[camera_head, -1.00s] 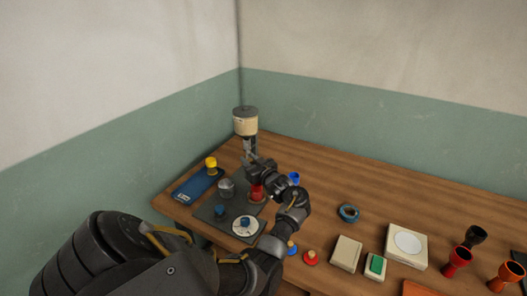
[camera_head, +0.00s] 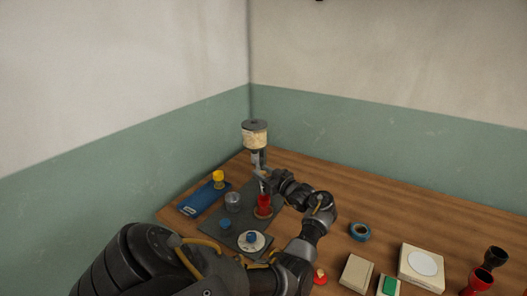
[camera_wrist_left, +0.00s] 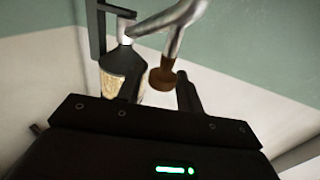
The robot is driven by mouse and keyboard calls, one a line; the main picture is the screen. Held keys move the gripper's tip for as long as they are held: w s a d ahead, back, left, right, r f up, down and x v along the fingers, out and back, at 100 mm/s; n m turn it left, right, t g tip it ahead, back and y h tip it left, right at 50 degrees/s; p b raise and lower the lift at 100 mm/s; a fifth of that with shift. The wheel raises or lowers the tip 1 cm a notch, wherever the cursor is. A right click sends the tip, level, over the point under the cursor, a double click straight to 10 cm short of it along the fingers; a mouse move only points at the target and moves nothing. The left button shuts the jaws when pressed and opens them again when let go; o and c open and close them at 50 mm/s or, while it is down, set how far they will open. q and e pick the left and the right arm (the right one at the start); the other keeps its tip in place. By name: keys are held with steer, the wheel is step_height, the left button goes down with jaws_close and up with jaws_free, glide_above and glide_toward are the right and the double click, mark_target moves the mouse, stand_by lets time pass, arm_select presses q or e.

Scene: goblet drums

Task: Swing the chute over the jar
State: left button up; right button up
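The hopper (camera_head: 255,135), a cream container on a dark post, stands at the table's back corner with a grey spout below. In the left wrist view the hopper (camera_wrist_left: 110,84) appears upside down, with the bent silver chute (camera_wrist_left: 173,42) and its brown knob (camera_wrist_left: 163,76). A grey, glassy jar (camera_head: 232,201) stands on the dark mat, left of a red vessel (camera_head: 264,203). My left gripper (camera_head: 264,181) is at the chute, above the red vessel. Its fingers appear apart around the knob; contact is unclear. My right gripper is out of view.
A blue tray (camera_head: 201,202) with a yellow-topped piece (camera_head: 218,177) lies left of the mat (camera_head: 212,222). A white dial (camera_head: 259,247) is in front. The back right table is clear.

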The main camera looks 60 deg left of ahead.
arm_select(q)
steer(key=shift+o, duration=0.8)
steer(key=shift+d, duration=0.25)
steer(key=w+d+b, duration=0.1)
steer(key=d+b, duration=0.2)
steer(key=d, duration=0.7)
steer(key=shift+w+d, duration=0.15)
steer(key=shift+w, duration=0.1)
steer(key=shift+r, duration=0.1)
